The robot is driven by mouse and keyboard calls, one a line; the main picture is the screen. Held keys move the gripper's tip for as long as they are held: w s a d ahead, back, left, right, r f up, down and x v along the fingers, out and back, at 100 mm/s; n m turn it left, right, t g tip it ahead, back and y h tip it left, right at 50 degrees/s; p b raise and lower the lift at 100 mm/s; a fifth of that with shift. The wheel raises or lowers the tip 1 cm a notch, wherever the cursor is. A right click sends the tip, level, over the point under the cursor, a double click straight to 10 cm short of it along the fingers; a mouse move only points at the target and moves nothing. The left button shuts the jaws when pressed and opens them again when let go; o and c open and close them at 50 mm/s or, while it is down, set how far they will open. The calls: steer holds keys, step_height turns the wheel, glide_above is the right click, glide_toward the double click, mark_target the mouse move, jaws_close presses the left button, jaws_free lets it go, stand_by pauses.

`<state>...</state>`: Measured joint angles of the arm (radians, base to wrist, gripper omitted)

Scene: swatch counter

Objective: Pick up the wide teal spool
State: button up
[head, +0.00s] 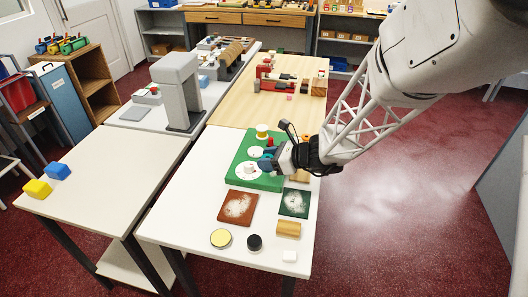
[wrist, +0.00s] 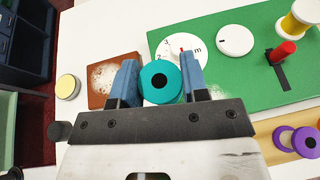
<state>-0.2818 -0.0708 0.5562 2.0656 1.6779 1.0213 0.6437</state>
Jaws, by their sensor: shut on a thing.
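The teal spool (wrist: 147,82) is round with a dark centre hole and sits between the two blue fingers of my gripper (wrist: 159,66) in the wrist view. The fingers press on its left and right sides. In the head view my gripper (head: 268,161) is over the green board (head: 238,178), and the spool is mostly hidden by the fingers, with a bit of teal showing. The green board also shows in the wrist view (wrist: 232,84), with a white marked dial (wrist: 174,48) just beyond the spool. I cannot tell how high the spool is.
Purple rings (wrist: 305,140) lie on wood at right. A brown tile (head: 238,207), dark green tile (head: 295,202) and black cylinder (head: 254,242) lie nearer the table's front.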

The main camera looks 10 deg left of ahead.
steer(key=shift+s+d+r, duration=0.1)
steer(key=shift+s+d, duration=0.25)
steer(key=shift+s, duration=0.35)
stand_by(0.3)
